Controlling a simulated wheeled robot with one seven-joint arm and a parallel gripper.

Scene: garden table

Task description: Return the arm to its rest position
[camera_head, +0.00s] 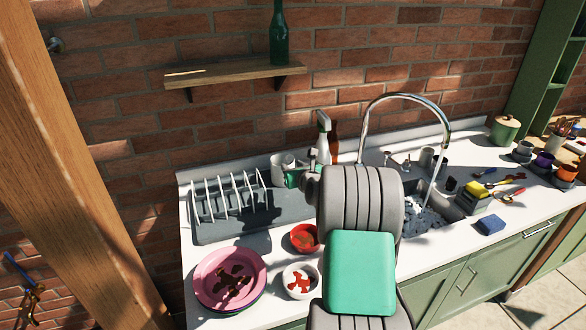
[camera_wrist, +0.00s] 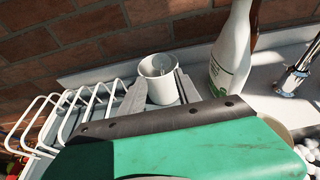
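My arm reaches from the bottom of the head view over the counter, its grey links and green cover hiding part of the sink. My gripper (camera_head: 291,164) is at the back of the counter, partly hidden by my own arm. In the wrist view my gripper (camera_wrist: 160,88) has its two grey fingers spread apart. A white mug (camera_wrist: 157,66) shows between and just beyond the fingertips. I cannot tell whether the fingers touch it. The mug also shows in the head view (camera_head: 278,166), right of the dish rack.
A white spray bottle (camera_wrist: 232,55) stands close right of the fingers. The dish rack (camera_head: 232,218) is at left. A curved faucet (camera_head: 440,117) rises right of my arm. Pink plates (camera_head: 212,289), a red bowl (camera_head: 304,237) and a white bowl (camera_head: 289,293) sit in front. A shelf (camera_head: 235,73) hangs above.

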